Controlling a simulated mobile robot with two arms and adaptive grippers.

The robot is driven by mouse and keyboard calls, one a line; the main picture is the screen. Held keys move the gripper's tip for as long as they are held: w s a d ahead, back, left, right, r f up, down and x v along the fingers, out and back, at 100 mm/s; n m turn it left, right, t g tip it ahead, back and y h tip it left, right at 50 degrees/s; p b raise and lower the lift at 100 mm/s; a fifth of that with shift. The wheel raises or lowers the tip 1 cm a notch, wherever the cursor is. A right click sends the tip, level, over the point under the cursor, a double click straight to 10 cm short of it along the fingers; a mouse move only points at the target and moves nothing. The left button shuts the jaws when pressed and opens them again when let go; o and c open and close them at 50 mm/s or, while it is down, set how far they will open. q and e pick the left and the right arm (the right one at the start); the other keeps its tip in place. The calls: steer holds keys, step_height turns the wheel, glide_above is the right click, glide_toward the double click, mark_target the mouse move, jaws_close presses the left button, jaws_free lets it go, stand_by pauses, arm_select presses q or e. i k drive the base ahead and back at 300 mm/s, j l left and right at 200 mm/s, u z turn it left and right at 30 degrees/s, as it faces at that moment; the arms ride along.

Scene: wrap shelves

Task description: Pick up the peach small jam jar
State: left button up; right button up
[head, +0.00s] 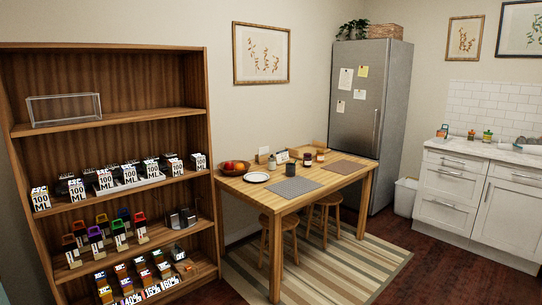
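I cannot pick out a peach small jam jar with certainty at this size. A small dark jar with a pale label (307,159) stands on the wooden table (335,179), near its back edge. On the kitchen counter at the right stand a small item with an orange-red part (442,132), a small green and orange item (471,135) and a similar one (487,136). Their labels are too small to read. Neither of my grippers is in view.
A wooden shelf unit (107,126) at the left holds several small labelled packages and a clear box (64,109). The table bears a fruit bowl (235,168), a plate (256,177) and mats. Two stools stand under it. A striped rug (345,272) covers the floor in front.

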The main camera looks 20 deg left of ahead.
mark_target(320, 157)
steer(key=i+j+u, duration=0.35)
steer(key=i, duration=1.2)
steer(key=i+j+u, duration=0.1)
steer(key=i+u, duration=0.25)
steer(key=i, duration=1.25)
steer(key=l+u, duration=0.25)
steer(key=u, duration=0.15)
steer(key=i+l+u, duration=0.1)
steer(key=l+u, duration=0.15)
steer(key=u, duration=0.15)
steer(key=l+u, duration=0.15)
steer(key=l, duration=0.45)
steer(key=l+u, duration=0.15)
steer(key=l, duration=0.5)
steer(key=k+l+u, duration=0.15)
steer(key=l, duration=0.45)
steer(key=l+u, duration=0.2)
steer(key=l, duration=0.4)
steer(key=k+l, duration=0.1)
steer(key=l, duration=0.4)
steer(key=k+l, duration=0.1)
steer(key=l, duration=0.4)
steer(key=k+l, duration=0.1)
steer(key=l, duration=0.4)
steer(key=k+l, duration=0.1)
steer(key=l, duration=0.4)
steer(key=k+l, duration=0.1)
steer(key=l, duration=0.4)
